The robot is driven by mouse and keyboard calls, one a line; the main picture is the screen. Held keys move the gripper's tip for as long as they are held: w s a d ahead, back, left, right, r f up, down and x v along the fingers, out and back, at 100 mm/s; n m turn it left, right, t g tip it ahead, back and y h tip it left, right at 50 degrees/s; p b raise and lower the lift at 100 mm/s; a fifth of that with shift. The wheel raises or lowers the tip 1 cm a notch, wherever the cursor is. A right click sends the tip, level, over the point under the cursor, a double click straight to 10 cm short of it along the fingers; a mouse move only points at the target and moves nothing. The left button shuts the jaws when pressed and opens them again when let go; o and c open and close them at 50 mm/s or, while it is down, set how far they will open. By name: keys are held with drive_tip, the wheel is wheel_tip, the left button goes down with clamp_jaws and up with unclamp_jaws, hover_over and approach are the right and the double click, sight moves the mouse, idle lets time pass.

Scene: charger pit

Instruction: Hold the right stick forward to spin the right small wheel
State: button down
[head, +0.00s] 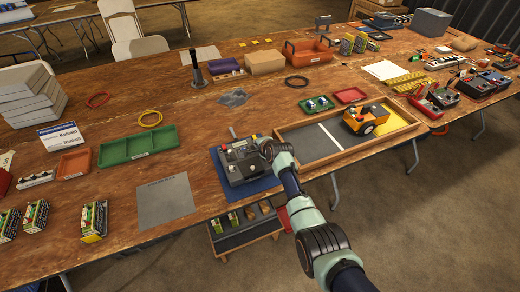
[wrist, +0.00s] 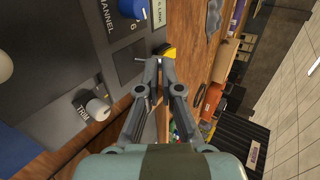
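The dark grey control box (head: 240,164) lies on a blue mat (head: 275,181) near the table's front edge. Its panel (wrist: 60,60) fills the left of the wrist view, with a blue knob (wrist: 130,8) by the CHANNEL label and a pale TRIM knob (wrist: 97,108). My gripper (head: 265,148) is at the box's right side. In the wrist view its fingertips (wrist: 159,64) come together beside a yellow-and-black piece (wrist: 167,50); I see nothing clearly held. I cannot make out the right stick for certain. The yellow vehicle (head: 362,117) with dark wheels stands in the pit.
The wood-framed pit (head: 330,158) is just right of the box. A green tray (head: 138,147) and a grey sheet (head: 166,199) lie to the left. A low shelf (head: 243,238) with small items is below the front edge.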

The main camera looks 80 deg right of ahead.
drive_tip(key=shift+r+p, duration=0.75)
drive_tip(key=shift+r, duration=0.05)
drive_tip(key=shift+s+a+r+p, duration=0.1)
drive_tip(key=shift+a+r+p, duration=0.1)
drive_tip(key=shift+p, duration=0.3)
drive_tip(key=s+a+r+p, duration=0.2)
drive_tip(key=s+a+p, duration=0.5)
drive_tip(key=a, duration=0.3)
drive_tip(key=shift+s+a+r, duration=0.15)
drive_tip(key=shift+s+a, duration=0.2)
drive_tip(key=shift+s, duration=0.1)
